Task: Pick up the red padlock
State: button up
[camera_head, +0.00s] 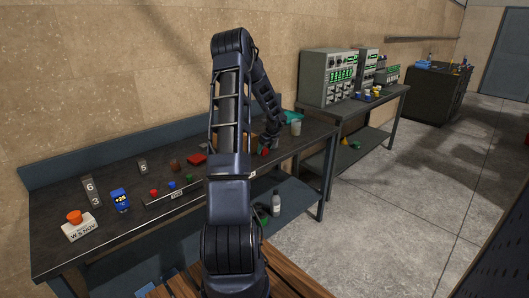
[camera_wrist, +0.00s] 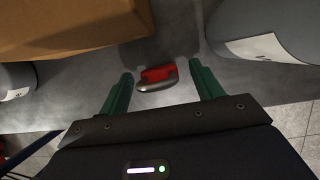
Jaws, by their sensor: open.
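The red padlock (camera_wrist: 158,75) lies on the grey tabletop in the wrist view, with its silvery metal part toward me. My gripper (camera_wrist: 161,69) is open, with one green finger on each side of the padlock. Gaps show between the padlock and both fingers, and nothing is held. I cannot tell the height of the fingertips above the table. In the head view a small red thing (camera_head: 265,152), likely the padlock, shows beside my arm's end. My arm hides much of that area, and the fingers cannot be made out there.
In the wrist view a brown box (camera_wrist: 65,22) stands close at the upper left. A grey rounded container (camera_wrist: 270,25) with a white label is at the upper right. The workbench (camera_head: 135,235) holds several small items to the left of my arm.

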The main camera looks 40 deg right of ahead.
jog(key=shift+w+f, duration=0.3)
jog(key=shift+f, duration=0.3)
jog(key=c, duration=1.1)
